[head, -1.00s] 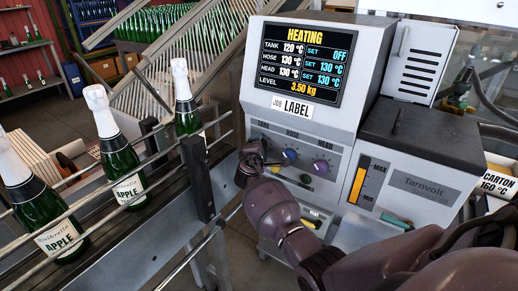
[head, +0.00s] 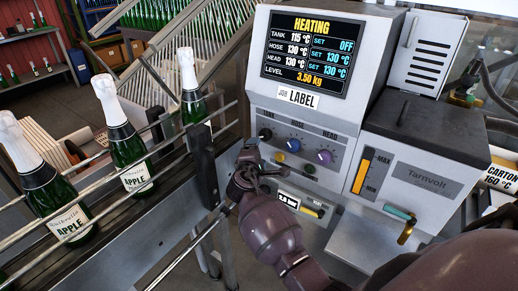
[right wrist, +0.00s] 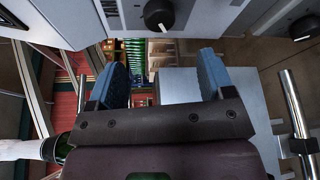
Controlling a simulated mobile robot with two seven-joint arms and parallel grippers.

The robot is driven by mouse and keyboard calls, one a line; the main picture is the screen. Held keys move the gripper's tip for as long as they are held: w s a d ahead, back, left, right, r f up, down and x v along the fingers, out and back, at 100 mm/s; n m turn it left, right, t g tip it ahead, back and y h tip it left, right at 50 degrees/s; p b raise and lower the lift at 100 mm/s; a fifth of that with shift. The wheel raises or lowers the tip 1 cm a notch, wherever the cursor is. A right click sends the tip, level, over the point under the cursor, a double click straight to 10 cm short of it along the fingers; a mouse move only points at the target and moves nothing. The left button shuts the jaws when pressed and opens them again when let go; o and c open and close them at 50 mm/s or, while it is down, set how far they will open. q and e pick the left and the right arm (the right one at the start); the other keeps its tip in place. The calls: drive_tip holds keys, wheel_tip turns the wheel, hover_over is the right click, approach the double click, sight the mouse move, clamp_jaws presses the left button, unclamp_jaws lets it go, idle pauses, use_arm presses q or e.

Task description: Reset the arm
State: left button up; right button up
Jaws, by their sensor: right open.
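The glue machine (head: 385,150) has a screen (head: 310,57) reading HEATING, with TANK 115 °C set OFF, and HOSE and HEAD both 130 °C set 130 °C. My left gripper is not in view.
Green APPLE bottles (head: 132,155) with white foil tops stand between rails on the conveyor (head: 120,235) at left. A dark post (head: 203,165) stands close left of my right gripper. A teal-handled brass valve (head: 404,224) sticks out at the machine's lower right.

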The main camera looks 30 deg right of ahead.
drive_tip(key=shift+a, duration=0.1)
idle(0.6)
drive_tip(key=w+a+r+m+t+y, duration=0.2)
drive_tip(key=a+m+t+y, duration=0.1)
drive_tip(key=a+m+y, duration=0.15)
drive_tip(key=s+a+f+m+y, duration=0.2)
drive_tip(key=s+a+f+y, duration=0.15)
drive_tip(key=s, duration=0.25)
drive_tip(key=s+f+m+g+y, duration=0.1)
drive_tip(key=s+f, duration=0.4)
drive_tip(key=s, duration=0.4)
drive_tip(key=s+f+m+g+y, duration=0.1)
drive_tip(key=s+f+m, duration=0.1)
drive_tip(key=s+f, duration=0.3)
drive_tip(key=s+f+m+g+y, duration=0.1)
drive_tip(key=s+f, duration=0.4)
drive_tip(key=s, duration=0.9)
drive_tip(key=shift+a+f+y, duration=0.15)
drive_tip(key=shift+a+y, duration=0.15)
drive_tip(key=shift+y, duration=0.1)
